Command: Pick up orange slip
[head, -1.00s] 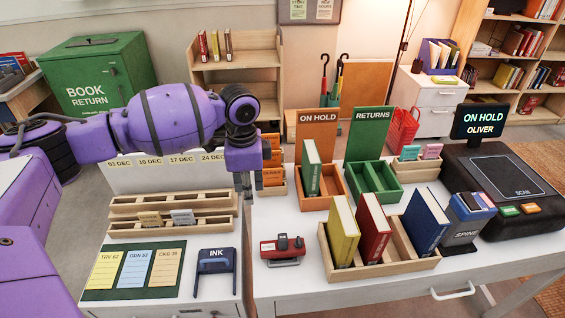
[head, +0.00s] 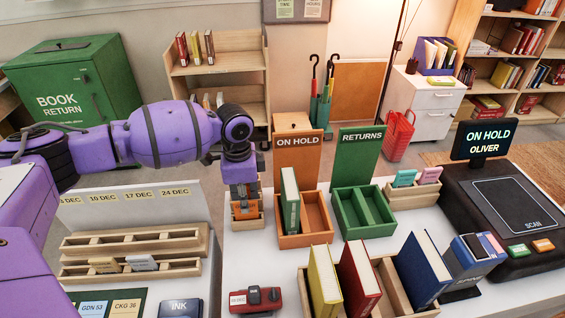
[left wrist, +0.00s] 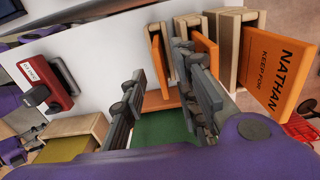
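Orange slips stand in a stepped wooden holder (head: 258,220), left of the orange ON HOLD bin (head: 304,240). In the head view my left gripper (head: 243,186) is just above and in front of the holder, hiding part of it. I see no slip held; contact cannot be told.
The green RETURNS bin (head: 380,232) stands right of ON HOLD. A red stamp (head: 256,299) and a wooden book rack (head: 392,284) are in front. A stepped wooden tray (head: 190,238) is at left. The scanner (head: 500,205) is at right. White tabletop between is clear.

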